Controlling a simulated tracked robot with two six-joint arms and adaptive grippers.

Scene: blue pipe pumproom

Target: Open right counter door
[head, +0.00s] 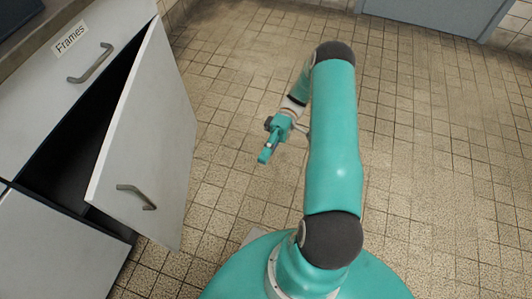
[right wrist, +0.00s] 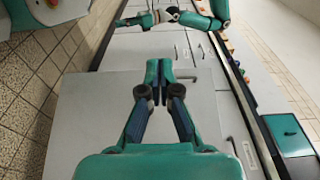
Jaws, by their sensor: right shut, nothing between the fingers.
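The white counter door (head: 150,135) stands partly open at the left of the head view, swung out from the counter. Its grey bar handle (head: 136,197) is on the outer face near the lower edge. A dark gap shows the cabinet interior (head: 75,155) behind it. My right gripper (head: 264,157) is shut and empty, over the floor to the right of the door and apart from it. In the right wrist view its fingers (right wrist: 158,72) are together, with pale panels beyond them. My left arm (right wrist: 175,16) shows small at the top there; its finger state is unclear.
A drawer front (head: 40,85) with a "Frames" label and a handle (head: 91,64) is beside the open door. Another white front (head: 50,250) is below left. Tiled floor (head: 440,150) is clear to the right; a blue-grey panel (head: 440,12) stands at the back.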

